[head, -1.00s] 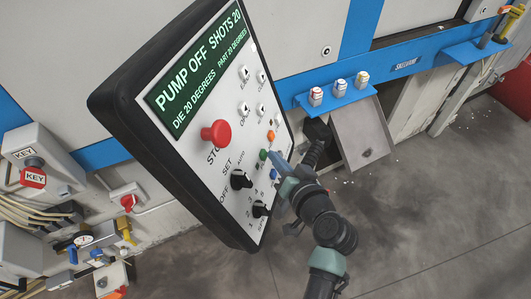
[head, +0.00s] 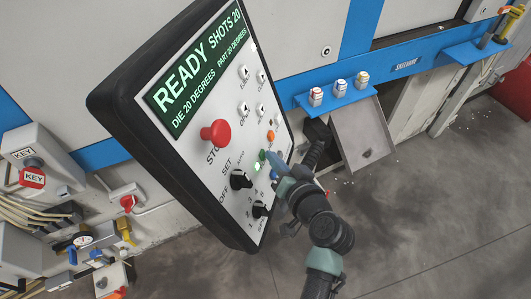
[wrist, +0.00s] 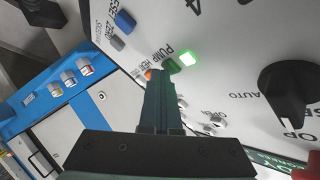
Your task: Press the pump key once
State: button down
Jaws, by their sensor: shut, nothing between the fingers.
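The control panel (head: 215,165) stands tilted in the middle of the head view, and its display (head: 198,72) reads READY, SHOTS 20. The green pump key (head: 262,155) is on the panel's lower right part. It also shows in the wrist view (wrist: 171,66), beside the PUMP label. A green lamp (wrist: 188,59) beside it is lit. My gripper (head: 272,160) is shut and empty, with its fingertips at the pump key. In the wrist view the fingertips (wrist: 160,76) partly cover the key, and I cannot tell whether they touch it.
A red stop button (head: 216,133) and a black selector knob (head: 240,180) stick out from the panel. An orange key (head: 270,135) and a blue key (wrist: 125,22) are near the pump key. A blue shelf (head: 335,97) with several small containers is behind. Floor at right is open.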

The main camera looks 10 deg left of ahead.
jog(key=shift+s+d+r, duration=0.15)
jog(key=shift+d+r, duration=0.1)
jog(key=shift+d, duration=0.45)
jog(key=shift+d, duration=0.1)
jog(key=d, duration=0.1)
jog(key=d+r, duration=0.1)
jog(key=d, duration=0.2)
jog(key=shift+s+d+r, duration=0.25)
jog(key=shift+s+r, duration=0.1)
jog(key=shift+r, duration=0.05)
dwell(0.5)
notch_tip(320, 180, up, 29)
jog(key=w+n+t+h+b, duration=0.2)
jog(key=t+h, duration=0.2)
jog(key=t, duration=0.3)
jog(key=s+a+r+t+h, duration=0.1)
jog(key=s+r+t, duration=0.3)
jog(key=s+r, duration=0.3)
jog(key=s+r+m+t+h+b, duration=0.1)
jog(key=s+r+t, duration=0.3)
jog(key=s+r, duration=0.4)
notch_tip(320, 180, up, 6)
jog(key=shift+a+f+h, duration=0.2)
jog(key=shift+a+h, duration=0.2)
jog(key=shift+h, duration=0.4)
